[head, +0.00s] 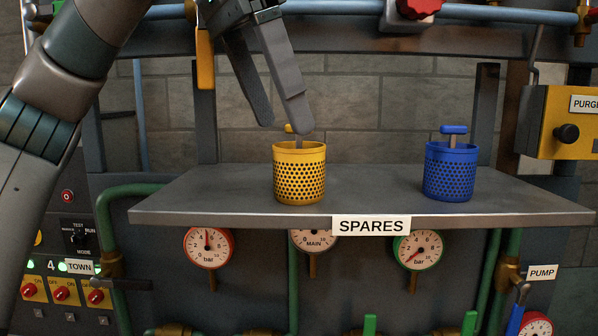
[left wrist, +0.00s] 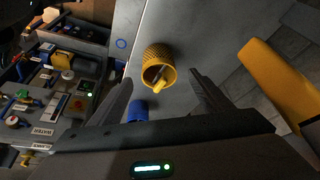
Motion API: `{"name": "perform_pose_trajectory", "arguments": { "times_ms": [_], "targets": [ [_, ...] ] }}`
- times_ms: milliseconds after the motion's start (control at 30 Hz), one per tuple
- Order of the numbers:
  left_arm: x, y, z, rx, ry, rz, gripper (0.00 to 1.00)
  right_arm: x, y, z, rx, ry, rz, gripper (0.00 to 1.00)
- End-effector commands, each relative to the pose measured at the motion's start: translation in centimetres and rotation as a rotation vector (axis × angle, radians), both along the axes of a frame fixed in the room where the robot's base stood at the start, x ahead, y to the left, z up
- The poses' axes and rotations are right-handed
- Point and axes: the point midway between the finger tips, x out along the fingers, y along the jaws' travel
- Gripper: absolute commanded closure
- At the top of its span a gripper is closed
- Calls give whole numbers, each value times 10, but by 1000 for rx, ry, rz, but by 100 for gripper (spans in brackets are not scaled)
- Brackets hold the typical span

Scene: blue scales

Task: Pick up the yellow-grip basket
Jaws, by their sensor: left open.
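The yellow-grip basket (head: 299,178) is a yellow perforated cup standing upright on the shelf (head: 378,184), left of its middle. Its yellow grip (head: 289,129) is mostly hidden behind a finger of my left gripper (head: 283,128). My left gripper is open and empty, pointing down just above the basket. In the left wrist view the basket (left wrist: 157,60) and its grip (left wrist: 163,82) show between and beyond the fingers (left wrist: 160,78). I cannot tell whether a finger touches it. My right gripper is not in view.
A blue perforated basket (head: 448,172) stands on the right of the shelf, with free room between the two. A SPARES label (head: 371,226) is on the shelf's front edge. A yellow lever (head: 205,58) hangs left of my gripper, and a yellow PURGE box (head: 562,122) is at the right.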

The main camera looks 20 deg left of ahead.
Motion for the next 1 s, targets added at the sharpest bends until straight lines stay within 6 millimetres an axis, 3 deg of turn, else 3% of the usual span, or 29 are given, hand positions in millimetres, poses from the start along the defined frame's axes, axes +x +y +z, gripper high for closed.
{"name": "perform_pose_trajectory", "arguments": {
  "times_ms": [200, 733, 1000],
  "targets": [
    [6, -6, -19, 0, 1, -1, 28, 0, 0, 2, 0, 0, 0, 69],
    [7, -7, -25, 1, 1, 0, 28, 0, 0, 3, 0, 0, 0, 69],
    [12, -13, -41, 3, 2, 0, 28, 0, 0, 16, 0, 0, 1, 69]
  ]
}}
